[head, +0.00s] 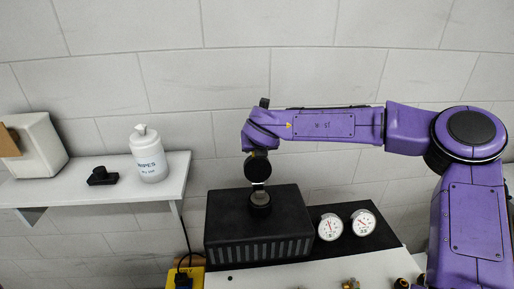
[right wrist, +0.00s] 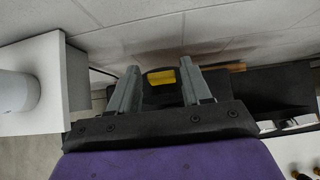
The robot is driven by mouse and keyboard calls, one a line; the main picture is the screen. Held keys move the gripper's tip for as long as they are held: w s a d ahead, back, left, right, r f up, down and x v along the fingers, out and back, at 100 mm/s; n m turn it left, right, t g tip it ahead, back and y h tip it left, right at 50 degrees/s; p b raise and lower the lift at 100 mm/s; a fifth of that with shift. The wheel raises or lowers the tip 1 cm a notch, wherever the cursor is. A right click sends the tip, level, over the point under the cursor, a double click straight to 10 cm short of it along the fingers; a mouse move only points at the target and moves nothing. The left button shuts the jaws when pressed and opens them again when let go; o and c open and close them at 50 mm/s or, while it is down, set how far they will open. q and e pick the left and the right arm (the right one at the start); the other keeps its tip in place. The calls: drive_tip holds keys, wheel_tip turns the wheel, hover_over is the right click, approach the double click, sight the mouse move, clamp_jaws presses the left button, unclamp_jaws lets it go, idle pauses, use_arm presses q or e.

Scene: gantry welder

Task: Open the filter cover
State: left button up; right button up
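A black box (head: 262,222) with a slotted front stands against the wall in the head view. It is probably the filter housing, but I cannot make out a separate cover edge. A round dark part (head: 260,199) shows at its top. My purple right arm comes in from the right, its end above the box. In the right wrist view my right gripper (right wrist: 160,65) has its two grey fingers apart. A yellow patch (right wrist: 163,77) within dark surroundings shows between them, apparently beyond the fingers. I cannot tell whether they touch anything. My left gripper is out of view.
A white shelf (head: 95,190) at left holds a wipes canister (head: 149,153) and a small black object (head: 102,176). Two gauges (head: 330,227) (head: 363,222) sit right of the box. A yellow unit (head: 197,279) with a cable is low at its left.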

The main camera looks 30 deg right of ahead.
drive_tip(key=shift+o, duration=0.3)
drive_tip(key=shift+s, duration=0.15)
drive_tip(key=b+v, duration=0.3)
drive_tip(key=v, duration=0.7)
drive_tip(key=shift+s+r+b, duration=0.15)
drive_tip(key=shift+r+b, duration=0.05)
drive_tip(key=shift+b, duration=0.1)
drive_tip(key=shift+a, duration=0.1)
